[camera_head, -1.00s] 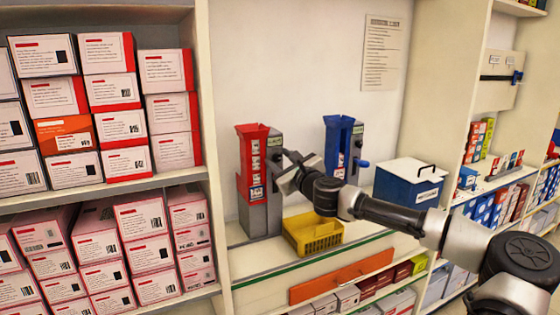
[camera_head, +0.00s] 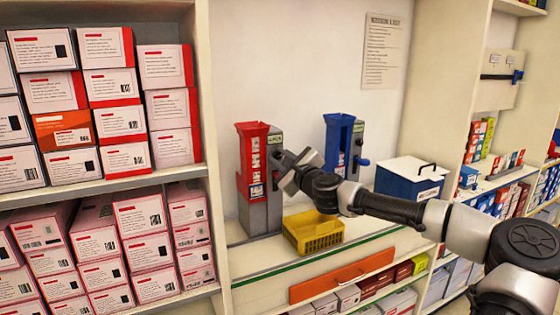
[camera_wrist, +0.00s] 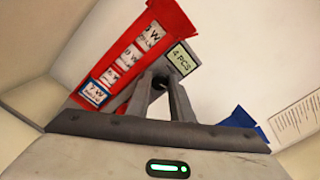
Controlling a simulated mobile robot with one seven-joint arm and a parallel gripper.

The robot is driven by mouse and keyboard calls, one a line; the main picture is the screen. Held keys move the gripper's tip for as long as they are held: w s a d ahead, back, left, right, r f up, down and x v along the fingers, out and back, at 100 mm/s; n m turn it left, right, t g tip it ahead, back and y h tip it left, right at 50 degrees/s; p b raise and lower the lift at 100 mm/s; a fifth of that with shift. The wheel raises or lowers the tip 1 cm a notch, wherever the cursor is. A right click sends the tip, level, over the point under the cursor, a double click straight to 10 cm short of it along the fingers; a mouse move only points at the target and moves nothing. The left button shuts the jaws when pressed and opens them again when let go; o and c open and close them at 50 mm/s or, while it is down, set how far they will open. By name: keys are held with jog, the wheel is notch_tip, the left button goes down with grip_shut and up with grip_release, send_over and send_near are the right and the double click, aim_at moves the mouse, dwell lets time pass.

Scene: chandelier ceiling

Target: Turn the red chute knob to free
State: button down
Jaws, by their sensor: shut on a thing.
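The red chute (camera_head: 253,165) stands upright on the counter, left of the blue chute, on a grey housing with a small label. It shows tilted in the wrist view (camera_wrist: 130,55), with a "4 PCS" label (camera_wrist: 183,60) on the housing. My gripper (camera_head: 281,160) is at the right side of this housing. In the wrist view its two fingers (camera_wrist: 160,80) come together against the housing just below the label, shut on the knob.
A blue chute (camera_head: 338,150) with a blue knob (camera_head: 363,162) stands to the right, behind my arm. A yellow basket (camera_head: 313,234) sits in front, below my gripper. A blue box with a white lid (camera_head: 410,180) is further right. Shelves of boxes (camera_head: 110,105) fill the left.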

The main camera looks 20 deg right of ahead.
jog(key=n+b, duration=0.1)
jog(key=n, duration=0.2)
jog(key=shift+f+n, duration=0.15)
jog(key=shift+n, duration=0.25)
jog(key=n+b, duration=0.1)
jog(key=n, duration=0.2)
jog(key=shift+a+f+n, duration=0.1)
jog(key=shift+n, duration=0.2)
jog(key=n+b, duration=0.1)
jog(key=n, duration=0.2)
jog(key=shift+n+b, duration=0.7)
jog(key=shift+n, duration=1.2)
jog(key=c, duration=1.6)
grip_release()
jog(key=shift+o, duration=0.2)
jog(key=shift+s, duration=0.1)
